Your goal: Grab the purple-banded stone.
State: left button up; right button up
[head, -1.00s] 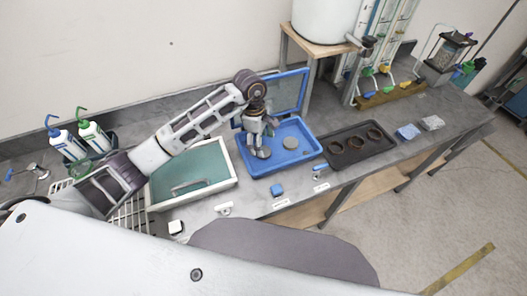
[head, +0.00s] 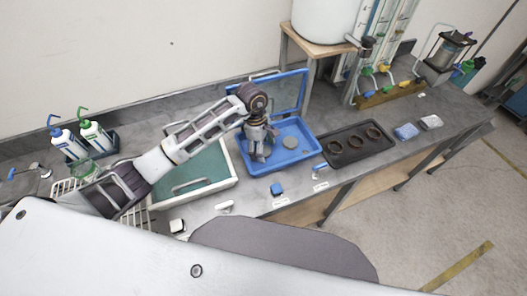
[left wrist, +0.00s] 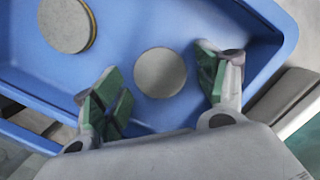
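The blue tray (head: 305,155) with its raised lid holds round flat grey stones. One stone (left wrist: 160,73) lies between and below my left fingers in the left wrist view; its top is plain grey and no band colour shows. Another stone (left wrist: 67,25) has a yellow-brown band on its edge and lies to the left there; it appears to be the stone (head: 290,142) in the head view. My left gripper (head: 258,156) points down into the tray and is open, with its two green-padded fingers (left wrist: 160,78) apart on either side of the plain-looking stone. My right gripper is not in view.
A black tray (head: 333,163) with three dark rings stands right of the blue tray. A teal-lined white box (head: 200,192) stands left of it. Blue and grey pads (head: 406,131) lie further right.

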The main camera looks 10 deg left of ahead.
pick_arm(q)
jog(key=c, duration=0.9)
jog(key=shift+r, duration=0.15)
notch_tip(320, 180, up, 8)
jog(key=shift+f+b, duration=0.1)
jog(key=shift+b, duration=0.65)
jog(key=shift+r, duration=0.95)
